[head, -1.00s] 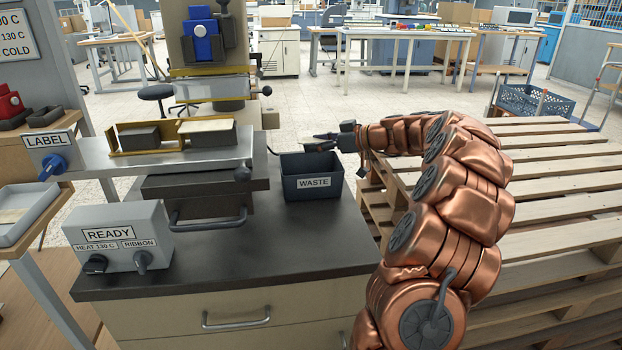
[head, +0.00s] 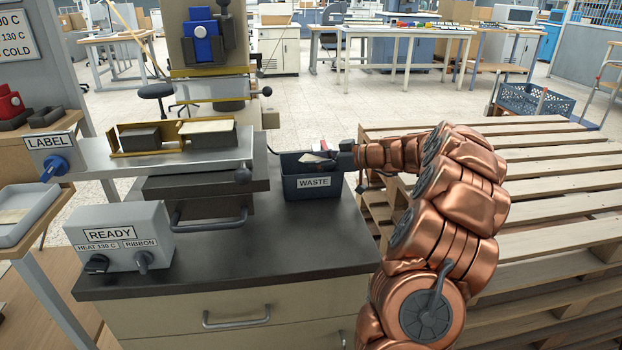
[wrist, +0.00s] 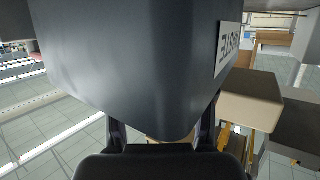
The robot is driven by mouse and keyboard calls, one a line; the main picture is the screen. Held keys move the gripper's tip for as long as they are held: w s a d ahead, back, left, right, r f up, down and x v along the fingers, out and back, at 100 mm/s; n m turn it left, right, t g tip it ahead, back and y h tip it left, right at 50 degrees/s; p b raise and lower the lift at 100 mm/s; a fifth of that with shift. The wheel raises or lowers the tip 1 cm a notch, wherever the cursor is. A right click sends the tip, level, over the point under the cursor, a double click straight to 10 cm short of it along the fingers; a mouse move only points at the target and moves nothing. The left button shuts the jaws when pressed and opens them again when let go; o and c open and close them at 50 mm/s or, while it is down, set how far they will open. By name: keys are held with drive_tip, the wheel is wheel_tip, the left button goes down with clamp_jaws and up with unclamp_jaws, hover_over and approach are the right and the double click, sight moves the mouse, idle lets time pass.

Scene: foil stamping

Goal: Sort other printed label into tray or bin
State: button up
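The waste bin (head: 290,187), a dark box marked WASTE, stands on the right back part of the dark bench top. My gripper (head: 326,152) reaches from the right over the bin's rim; its fingertips are small and partly hidden. A pale, tilted label-like piece (head: 314,158) shows in the bin's opening by the fingers; I cannot tell whether it is held or loose. In the wrist view the bin wall (wrist: 140,60) fills the upper middle and hides the fingertips. A pale tray (head: 25,215) at the far left holds a flat light piece.
The stamping press with its brass fixture (head: 118,140) and pale block stands left of the bin. A grey READY control box (head: 120,237) sits at the front left. The bench top (head: 260,245) in front of the bin is clear. A wooden pallet stack (head: 550,190) lies on the right.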

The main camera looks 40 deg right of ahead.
drive_tip(key=o, duration=0.4)
drive_tip(key=shift+s, duration=0.1)
drive_tip(key=v, duration=1.2)
idle(0.3)
